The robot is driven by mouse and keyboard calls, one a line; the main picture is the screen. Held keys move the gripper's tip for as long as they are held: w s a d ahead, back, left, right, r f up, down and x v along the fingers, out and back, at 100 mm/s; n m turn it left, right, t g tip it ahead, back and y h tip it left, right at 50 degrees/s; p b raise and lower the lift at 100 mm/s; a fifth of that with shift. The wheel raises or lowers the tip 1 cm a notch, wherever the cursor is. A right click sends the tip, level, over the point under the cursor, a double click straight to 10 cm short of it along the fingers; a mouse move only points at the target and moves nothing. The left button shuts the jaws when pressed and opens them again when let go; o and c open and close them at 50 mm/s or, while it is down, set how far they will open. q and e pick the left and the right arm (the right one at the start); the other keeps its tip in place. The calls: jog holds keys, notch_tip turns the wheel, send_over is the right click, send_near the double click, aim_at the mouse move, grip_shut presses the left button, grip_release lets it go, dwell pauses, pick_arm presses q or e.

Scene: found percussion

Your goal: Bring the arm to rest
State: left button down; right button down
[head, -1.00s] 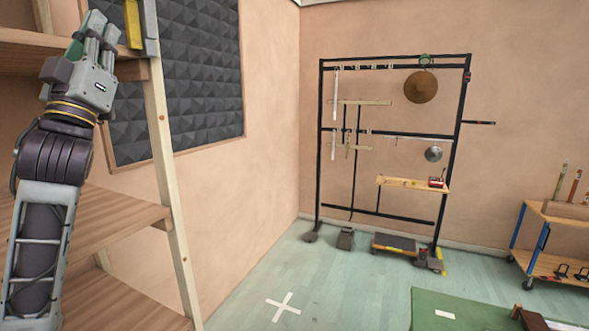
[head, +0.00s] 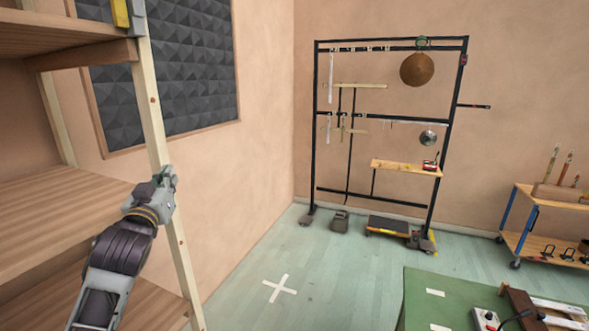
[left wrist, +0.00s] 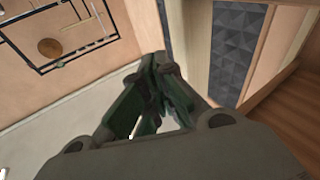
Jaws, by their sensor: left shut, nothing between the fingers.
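My left gripper (head: 167,178) shows in the head view beside the front post of the wooden shelf (head: 85,205). Its arm comes up from the lower left. In the left wrist view the green-padded fingers (left wrist: 155,108) are closed together with nothing between them. In the head view the gripper overlaps the shelf post (head: 153,115); I cannot tell whether they touch. My right gripper is in neither view.
A black rack (head: 385,140) with a hanging brown gong (head: 417,69) stands at the back wall. A green table (head: 425,290) is at the lower right, a wooden cart (head: 530,245) behind it. The floor around the white cross (head: 279,289) is clear.

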pick_arm(q)
jog(key=s+d+f+m+g, duration=0.1)
jog(key=s+f+g, duration=0.2)
jog(key=f, duration=0.7)
jog(key=s+d+f+g+h, duration=0.1)
jog(key=s+d+f+g, duration=0.15)
jog(key=f, duration=0.65)
jog(key=s+d+f+m+g, duration=0.1)
jog(key=s+f+g, duration=0.25)
jog(key=f, duration=0.65)
jog(key=s+d+f+m+g+h, duration=0.15)
jog(key=s+f+g, duration=0.25)
jog(key=s+f, duration=0.55)
jog(key=s+d+f+m+g, duration=0.1)
jog(key=s+d+f+g, duration=0.2)
jog(key=s+f, duration=0.65)
jog(key=s+f+g+b, duration=0.1)
jog(key=s+f, duration=0.2)
jog(key=f, duration=1.4)
jog(key=s+f+g+b, duration=0.1)
jog(key=s+f, duration=0.2)
jog(key=f, duration=1.3)
jog(key=s+a+f, duration=0.2)
jog(key=s+f, duration=0.8)
jog(key=s+a+f+g+b, duration=0.1)
jog(key=s+a+f, duration=0.1)
jog(key=s+f, duration=0.9)
jog(key=shift+s, duration=0.2)
jog(key=shift+a, duration=0.1)
